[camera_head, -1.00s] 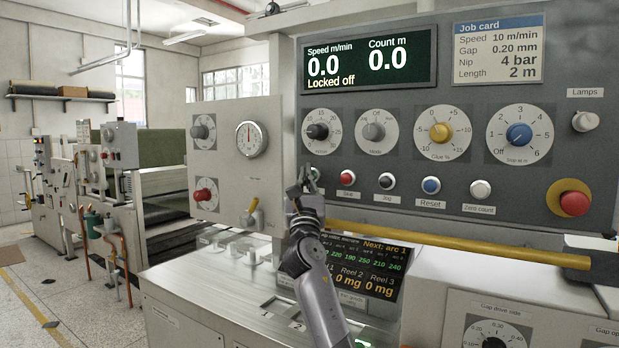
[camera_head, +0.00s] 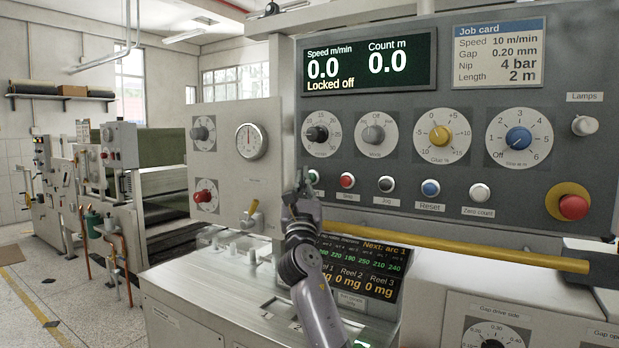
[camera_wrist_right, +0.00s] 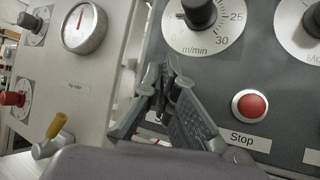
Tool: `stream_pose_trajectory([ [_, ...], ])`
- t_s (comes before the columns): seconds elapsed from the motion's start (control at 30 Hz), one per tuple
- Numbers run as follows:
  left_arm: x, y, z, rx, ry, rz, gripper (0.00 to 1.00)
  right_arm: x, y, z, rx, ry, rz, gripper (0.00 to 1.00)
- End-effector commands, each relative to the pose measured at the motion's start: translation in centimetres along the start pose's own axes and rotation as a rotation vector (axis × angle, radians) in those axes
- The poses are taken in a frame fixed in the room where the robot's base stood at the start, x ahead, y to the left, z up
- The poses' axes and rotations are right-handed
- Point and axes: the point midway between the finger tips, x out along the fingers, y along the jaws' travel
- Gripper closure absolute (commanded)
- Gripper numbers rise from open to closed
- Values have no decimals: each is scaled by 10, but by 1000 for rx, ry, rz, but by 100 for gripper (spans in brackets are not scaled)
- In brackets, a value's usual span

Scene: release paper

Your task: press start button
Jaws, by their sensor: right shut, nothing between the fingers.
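The start button (camera_head: 314,177) is a small green button at the left end of the button row on the grey control panel (camera_head: 460,90). It is partly covered by my right gripper (camera_head: 301,182) in the head view, and its label is mostly hidden. The right gripper is shut and empty, its fingertips just left of the button; I cannot tell whether they touch the panel. In the right wrist view the fingers (camera_wrist_right: 167,78) point at the panel below the speed dial (camera_wrist_right: 205,20), left of the red stop button (camera_wrist_right: 250,105), and hide the start button. My left gripper is not in view.
The display (camera_head: 368,62) reads 0.0, 0.0 and "Locked off". Jog (camera_head: 386,184), reset (camera_head: 430,188) and zero count (camera_head: 480,193) buttons continue the row. A yellow bar (camera_head: 450,247) runs below. A red emergency knob (camera_head: 573,206) is at right.

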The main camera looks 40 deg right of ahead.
Motion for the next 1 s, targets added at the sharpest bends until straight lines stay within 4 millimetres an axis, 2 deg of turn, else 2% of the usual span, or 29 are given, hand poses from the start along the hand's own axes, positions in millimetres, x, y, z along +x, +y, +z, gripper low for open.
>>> stream_pose_trajectory([
  [0.27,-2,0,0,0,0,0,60,-2,2,3,0,-1,1,100],
  [0.7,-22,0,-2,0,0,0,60,-31,23,24,-1,0,1,100],
  [1.0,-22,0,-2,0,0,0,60,-35,26,25,0,0,0,100],
])
